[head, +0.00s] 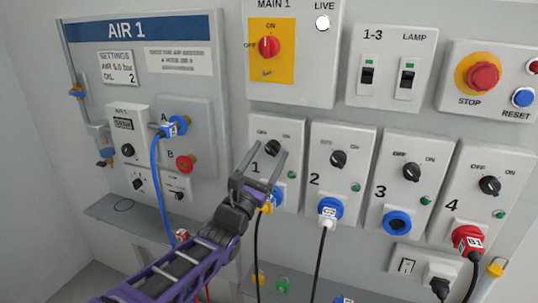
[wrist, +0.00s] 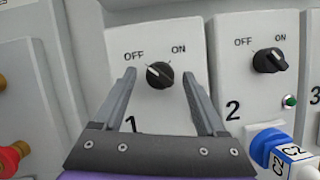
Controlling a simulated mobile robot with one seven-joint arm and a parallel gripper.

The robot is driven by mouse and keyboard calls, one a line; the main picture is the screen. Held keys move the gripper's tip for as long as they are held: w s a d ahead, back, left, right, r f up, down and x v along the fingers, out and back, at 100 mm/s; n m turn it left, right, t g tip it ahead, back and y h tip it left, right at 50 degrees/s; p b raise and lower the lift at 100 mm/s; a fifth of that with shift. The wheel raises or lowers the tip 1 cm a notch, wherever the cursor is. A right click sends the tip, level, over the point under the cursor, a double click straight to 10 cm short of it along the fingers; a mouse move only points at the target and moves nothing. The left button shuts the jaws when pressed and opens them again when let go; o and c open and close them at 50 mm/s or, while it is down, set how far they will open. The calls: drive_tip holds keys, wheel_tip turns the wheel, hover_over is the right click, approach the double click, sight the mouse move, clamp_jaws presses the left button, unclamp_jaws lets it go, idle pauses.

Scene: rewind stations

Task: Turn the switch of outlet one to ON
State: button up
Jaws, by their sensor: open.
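The switch of outlet one is a round black knob (head: 273,147) on a white panel (head: 293,130); it also shows in the wrist view (wrist: 160,76). Its pale mark points up and left, toward OFF. My gripper (head: 269,154) is open in front of this panel. In the wrist view its two fingertips (wrist: 158,73) stand on the left and right of the knob, with visible gaps. I cannot tell how far the tips are from the panel. The gripper partly hides the lower panel and the socket of outlet one.
Outlet two's knob (head: 338,159) is close on the right, with a plug (head: 328,212) below. Outlets three (head: 411,172) and four (head: 489,185) follow. The AIR 1 panel (head: 205,80) with a blue hose (head: 156,185) is on the left. The MAIN 1 box (head: 315,60) is above.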

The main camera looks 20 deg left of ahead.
clamp_jaws()
drive_tip(key=shift+r+m+p, duration=0.1)
drive_tip(key=shift+m+p, duration=0.2)
drive_tip(key=shift+m, duration=0.1)
drive_tip(key=m+h+p, duration=0.1)
drive_tip(key=m, duration=0.1)
drive_tip(key=m+g+h+p, duration=0.1)
drive_tip(key=m, duration=0.1)
drive_tip(key=shift+a+r, duration=0.15)
drive_tip(key=m+g+h, duration=0.1)
drive_tip(key=m, duration=0.2)
drive_tip(key=m+g+h+p, duration=0.1)
drive_tip(key=m, duration=0.3)
drive_tip(key=shift+a, duration=0.15)
drive_tip(key=m+g, duration=0.1)
drive_tip(key=m, duration=0.1)
drive_tip(key=m+g+b, duration=0.1)
drive_tip(key=m, duration=0.2)
drive_tip(key=shift+a+r+m+g+h, duration=0.1)
drive_tip(key=shift+m+g+h, duration=0.2)
drive_tip(key=shift+r+m+g+b, duration=0.2)
drive_tip(key=shift+m+g+b, duration=0.4)
drive_tip(key=shift+m+b, duration=0.95)
drive_tip(key=shift+m+y, duration=0.25)
drive_tip(key=shift+y, duration=0.25)
